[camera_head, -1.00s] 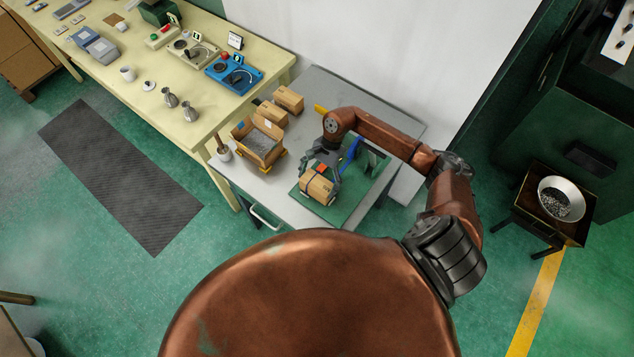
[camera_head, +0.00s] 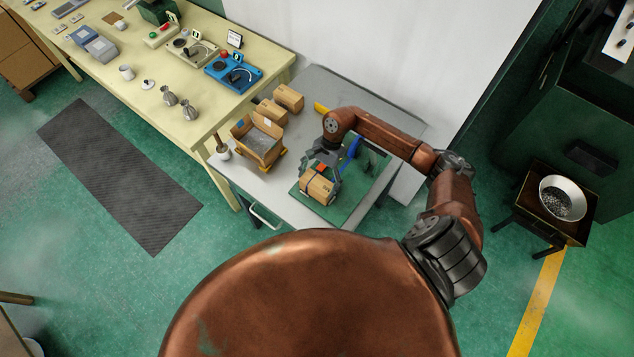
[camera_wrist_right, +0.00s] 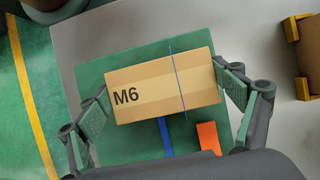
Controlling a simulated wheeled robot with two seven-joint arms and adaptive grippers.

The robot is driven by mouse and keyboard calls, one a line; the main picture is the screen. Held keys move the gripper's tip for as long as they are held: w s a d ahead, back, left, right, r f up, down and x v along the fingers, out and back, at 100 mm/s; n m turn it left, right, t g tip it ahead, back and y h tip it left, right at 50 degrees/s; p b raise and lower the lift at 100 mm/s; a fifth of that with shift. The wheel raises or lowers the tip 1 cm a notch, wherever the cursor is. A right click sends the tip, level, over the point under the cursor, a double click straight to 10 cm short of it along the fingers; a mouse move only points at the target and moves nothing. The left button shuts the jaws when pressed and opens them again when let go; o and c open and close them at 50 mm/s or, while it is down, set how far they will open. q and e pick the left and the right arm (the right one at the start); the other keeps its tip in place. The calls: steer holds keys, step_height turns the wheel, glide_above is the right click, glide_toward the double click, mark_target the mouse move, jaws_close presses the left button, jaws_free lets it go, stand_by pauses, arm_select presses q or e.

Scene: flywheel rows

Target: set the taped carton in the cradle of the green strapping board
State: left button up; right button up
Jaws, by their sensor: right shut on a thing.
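The taped carton (camera_head: 318,188) is a small brown box at the green strapping board. In the right wrist view the carton (camera_wrist_right: 160,86) shows the mark M6, a pale tape band and a thin blue line across it. My right gripper (camera_head: 321,180) is shut on the carton, with one finger pad at each end. The green strapping board (camera_head: 352,212) lies under the carton on the grey table; a blue strip and an orange piece (camera_wrist_right: 208,138) show beside the carton. The cradle is hidden, and I cannot tell whether the carton rests in it. My left gripper is not in view.
An open carton with grey filling (camera_head: 258,143) and closed cartons (camera_head: 289,98) stand on the grey table, left of the board. A pale yellow bench (camera_head: 190,60) with devices adjoins it. A bowl (camera_head: 563,198) stands on a stand at the right.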

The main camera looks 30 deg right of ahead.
steer(key=o, duration=1.7)
steer(key=shift+c, duration=0.2)
steer(key=shift+f, duration=0.1)
steer(key=v, duration=1.2)
steer(key=shift+w, duration=0.1)
